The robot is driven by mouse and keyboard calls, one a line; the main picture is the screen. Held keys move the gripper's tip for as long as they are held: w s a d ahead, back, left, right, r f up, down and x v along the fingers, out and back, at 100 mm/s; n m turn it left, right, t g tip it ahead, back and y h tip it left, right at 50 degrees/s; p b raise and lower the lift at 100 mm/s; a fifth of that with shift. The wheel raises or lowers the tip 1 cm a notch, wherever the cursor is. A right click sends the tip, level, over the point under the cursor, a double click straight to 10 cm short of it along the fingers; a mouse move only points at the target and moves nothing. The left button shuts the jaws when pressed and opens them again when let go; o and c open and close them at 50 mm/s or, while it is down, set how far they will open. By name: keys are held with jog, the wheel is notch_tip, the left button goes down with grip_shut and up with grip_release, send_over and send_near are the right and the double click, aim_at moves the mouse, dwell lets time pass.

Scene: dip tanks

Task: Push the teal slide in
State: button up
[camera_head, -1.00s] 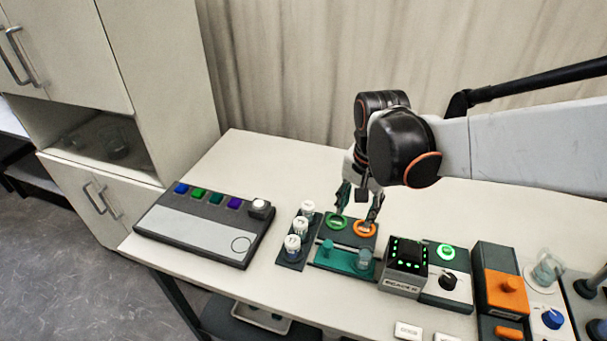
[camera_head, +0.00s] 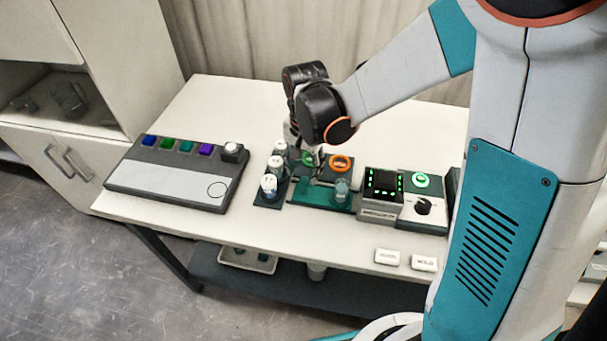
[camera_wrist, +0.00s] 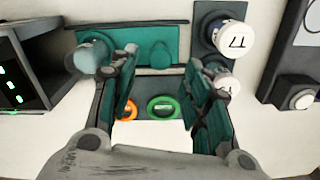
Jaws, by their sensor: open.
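The teal slide (camera_head: 312,193) lies flat at the front of a dark block with a green ring (camera_head: 309,160) and an orange ring (camera_head: 341,163). My gripper (camera_head: 304,168) is low over the block. In the wrist view, the fingers of my gripper (camera_wrist: 163,68) are apart, with the knob showing between their tips. Contact with the knob cannot be told.
White-capped vials (camera_head: 269,186) stand close left of the slide. A grey panel with coloured buttons (camera_head: 175,178) lies further left. A black box with green lights (camera_head: 382,190) and a dial box (camera_head: 423,203) stand to the right. The table behind is clear.

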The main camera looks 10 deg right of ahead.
aim_at(305, 179)
jog(key=shift+f+b, duration=0.4)
jog(key=shift+f, duration=1.5)
jog(key=shift+c, duration=0.5)
jog(key=shift+d, duration=0.1)
grip_shut()
